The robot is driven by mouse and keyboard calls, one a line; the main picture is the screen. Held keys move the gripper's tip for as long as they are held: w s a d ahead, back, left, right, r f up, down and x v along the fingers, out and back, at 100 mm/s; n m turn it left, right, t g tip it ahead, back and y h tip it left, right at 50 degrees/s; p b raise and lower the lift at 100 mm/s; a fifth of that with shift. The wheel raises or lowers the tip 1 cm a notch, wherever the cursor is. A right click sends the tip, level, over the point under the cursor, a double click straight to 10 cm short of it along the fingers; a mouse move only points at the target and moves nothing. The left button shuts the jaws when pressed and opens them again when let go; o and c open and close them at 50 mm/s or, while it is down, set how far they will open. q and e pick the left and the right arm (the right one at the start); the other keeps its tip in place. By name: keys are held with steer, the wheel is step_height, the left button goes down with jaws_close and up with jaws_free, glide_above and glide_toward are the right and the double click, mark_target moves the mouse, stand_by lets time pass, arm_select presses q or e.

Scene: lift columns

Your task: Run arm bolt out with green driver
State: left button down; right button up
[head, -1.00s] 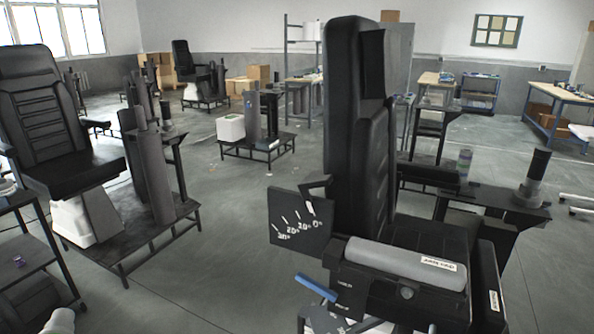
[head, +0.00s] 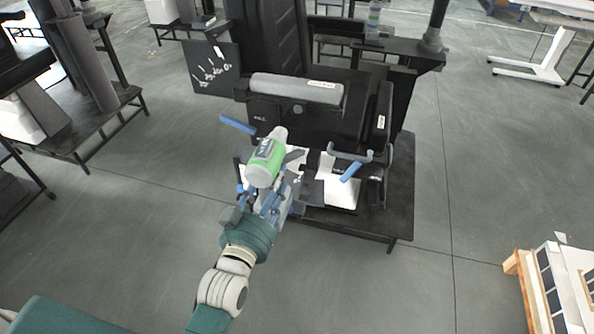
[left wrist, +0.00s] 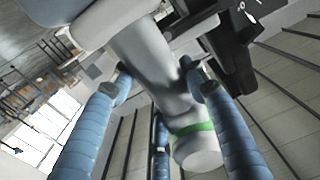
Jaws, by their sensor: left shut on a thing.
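The green driver (head: 264,162), with a bright green body and pale grey ends, is in my left gripper (head: 268,196) in front of the seat. In the left wrist view, my left gripper's (left wrist: 160,100) blue fingers close around the driver's grey body (left wrist: 165,80), its green band and pale end pointing down. The grey arm pad (head: 296,90) lies along the top of the black armrest. A dark round bolt head (head: 298,108) shows on the armrest's side below the pad, beyond the driver and apart from it. My right gripper is out of view.
Blue-ended levers (head: 238,125) stick out near the armrest and to the right of the driver. A dark gauge plate (head: 213,68) hangs at the left. The seat stands on a black platform (head: 390,215). A wooden-edged crate (head: 520,290) is at lower right; floor between is clear.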

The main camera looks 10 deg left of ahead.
arm_select(q)
steer(key=w+f, duration=0.1)
steer(key=w, duration=0.1)
steer(key=w+f, duration=0.1)
steer(key=w, duration=0.1)
steer(key=w+f, duration=0.1)
steer(key=w, duration=0.1)
steer(key=shift+d, duration=0.2)
steer(key=w+f+b, duration=0.2)
steer(key=w+b, duration=0.1)
steer(key=w, duration=0.8)
steer(key=shift+a+f, duration=0.3)
steer(key=shift+a, duration=0.1)
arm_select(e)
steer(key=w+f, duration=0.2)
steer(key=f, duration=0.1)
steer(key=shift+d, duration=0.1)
arm_select(q)
steer(key=shift+r, duration=0.1)
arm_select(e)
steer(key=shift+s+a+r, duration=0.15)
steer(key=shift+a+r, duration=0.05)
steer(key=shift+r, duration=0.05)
arm_select(q)
steer(key=shift+w, duration=0.6)
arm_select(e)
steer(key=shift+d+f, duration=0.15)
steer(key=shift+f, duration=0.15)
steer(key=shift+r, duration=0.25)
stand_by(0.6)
